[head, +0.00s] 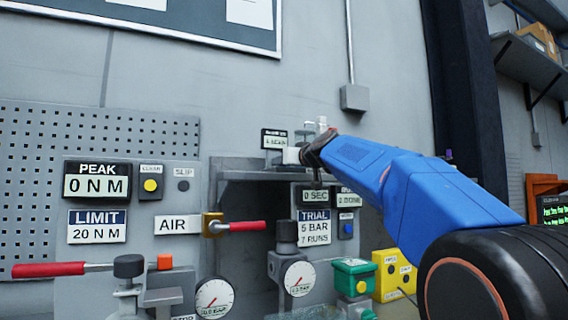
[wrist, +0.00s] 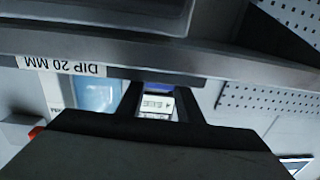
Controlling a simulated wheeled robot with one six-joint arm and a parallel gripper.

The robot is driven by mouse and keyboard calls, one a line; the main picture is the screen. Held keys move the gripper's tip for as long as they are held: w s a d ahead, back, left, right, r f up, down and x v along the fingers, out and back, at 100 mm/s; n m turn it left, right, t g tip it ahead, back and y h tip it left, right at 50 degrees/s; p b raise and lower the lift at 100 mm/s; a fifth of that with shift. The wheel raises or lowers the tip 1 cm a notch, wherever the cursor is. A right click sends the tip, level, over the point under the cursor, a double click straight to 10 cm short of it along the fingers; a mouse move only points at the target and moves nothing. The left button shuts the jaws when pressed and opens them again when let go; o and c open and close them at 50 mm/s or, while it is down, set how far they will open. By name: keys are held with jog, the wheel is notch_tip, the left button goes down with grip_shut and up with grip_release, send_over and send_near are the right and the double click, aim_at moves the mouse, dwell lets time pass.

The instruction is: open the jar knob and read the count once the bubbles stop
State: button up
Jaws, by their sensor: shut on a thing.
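My gripper (head: 313,154) is at the top shelf of the bench rig, reaching in from the right. In the wrist view its two dark fingers (wrist: 160,90) are close around a small piece with a white label and a purple-blue top, which I take for the jar knob (wrist: 156,104); its turn position cannot be read. The clear jar (head: 308,131) stands just behind the gripper, partly hidden. Its pale blue liquid (wrist: 97,95) shows in the wrist view; I cannot make out bubbles. A small counter sign (head: 274,139) is left of the jar, its text too small to read surely.
A "DIP 20 MM" label (wrist: 62,66) appears upside down in the wrist view. A "0 SEC" display (head: 316,196) sits below the shelf. A red-handled air valve (head: 240,226), gauges (head: 299,278), and green (head: 353,277) and yellow (head: 392,275) boxes crowd the bench.

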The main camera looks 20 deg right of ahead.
jog(key=o, duration=1.1)
jog(key=s, duration=1.7)
jog(key=shift+s+d, duration=0.2)
jog(key=shift+d, duration=0.2)
